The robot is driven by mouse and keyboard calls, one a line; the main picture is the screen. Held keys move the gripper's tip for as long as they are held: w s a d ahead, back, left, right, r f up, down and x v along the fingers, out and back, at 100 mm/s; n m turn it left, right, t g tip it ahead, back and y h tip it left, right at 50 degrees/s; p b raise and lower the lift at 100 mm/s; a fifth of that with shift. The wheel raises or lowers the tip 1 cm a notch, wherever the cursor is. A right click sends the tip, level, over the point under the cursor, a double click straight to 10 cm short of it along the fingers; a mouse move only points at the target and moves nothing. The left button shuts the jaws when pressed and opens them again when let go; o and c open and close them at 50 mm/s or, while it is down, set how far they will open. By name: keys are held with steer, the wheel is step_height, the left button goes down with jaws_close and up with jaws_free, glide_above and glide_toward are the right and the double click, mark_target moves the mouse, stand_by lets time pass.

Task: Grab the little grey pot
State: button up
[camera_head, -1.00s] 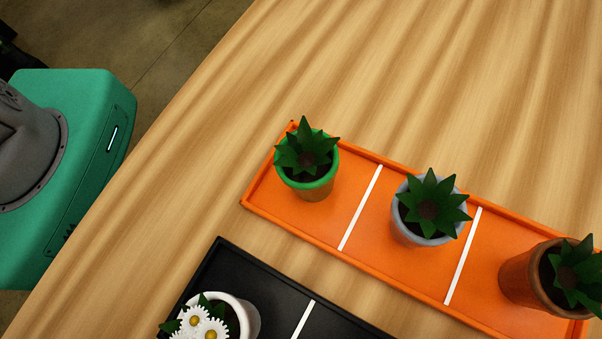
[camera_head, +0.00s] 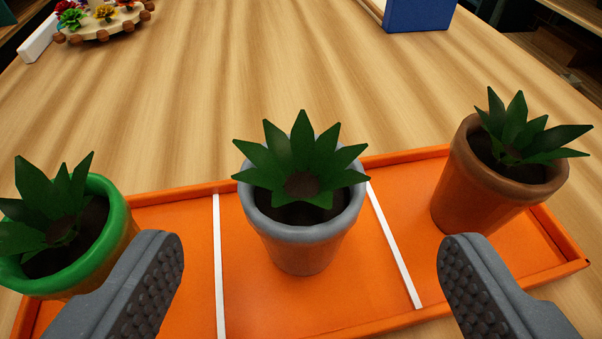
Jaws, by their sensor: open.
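The little grey pot (camera_head: 301,236) stands upright in the middle compartment of the orange tray (camera_head: 180,262). It has a grey rim, an orange-tinted lower body and a dark green spiky plant. My gripper (camera_head: 310,285) is open, with one dark ridged finger at the lower left and the other at the lower right. The pot lies ahead of the fingers, roughly midway between them, and neither finger touches it. Nothing is between the fingertips.
A green-rimmed pot (camera_head: 112,243) stands left, partly behind my left finger. A brown pot (camera_head: 488,186) stands right, beyond my right finger. White strips divide the tray. A round stand with flowers (camera_head: 105,22) and a blue box (camera_head: 418,14) are farther back; bare table lies between.

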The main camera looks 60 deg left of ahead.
mark_target(310, 162)
steer(key=shift+b+x, duration=0.35)
steer(key=shift+x, duration=4.25)
steer(key=c, duration=1.3)
